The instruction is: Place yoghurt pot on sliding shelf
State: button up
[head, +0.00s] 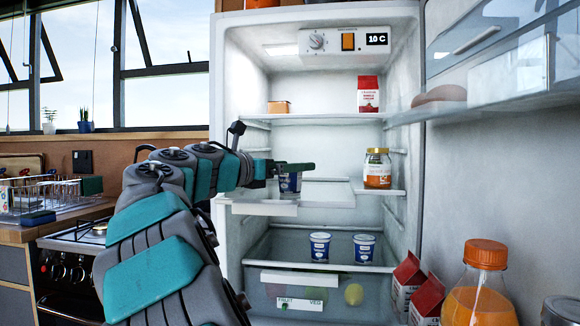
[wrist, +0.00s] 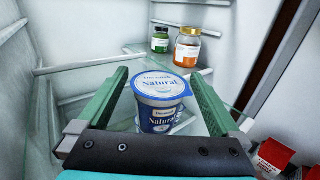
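The yoghurt pot (head: 290,183), white with a blue label and lid rim, is upright at the left of the fridge's middle level, at the sliding shelf (head: 265,208). That glass shelf has a white front edge and sticks out at the left. My gripper (head: 297,168) is at the pot, partly covering its top. In the wrist view the pot (wrist: 161,100) sits between the two green fingers of my gripper (wrist: 160,73), with a gap showing on each side. The pot's base is partly hidden there, so its contact with the shelf is hard to confirm.
An orange-filled jar (head: 377,168) stands right on the middle level; a green jar (wrist: 160,40) is behind. Two similar pots (head: 320,247) stand below, above a drawer (head: 305,292). The open door (head: 500,180) bounds the right side, with a juice bottle (head: 480,290) in it.

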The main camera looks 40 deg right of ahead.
jog(key=shift+a+r, duration=0.15)
jog(key=shift+a, duration=0.1)
jog(key=a, duration=1.1)
jog(key=shift+s+a, duration=0.25)
jog(key=shift+a, duration=0.05)
jog(key=shift+c, duration=0.2)
dwell(0.5)
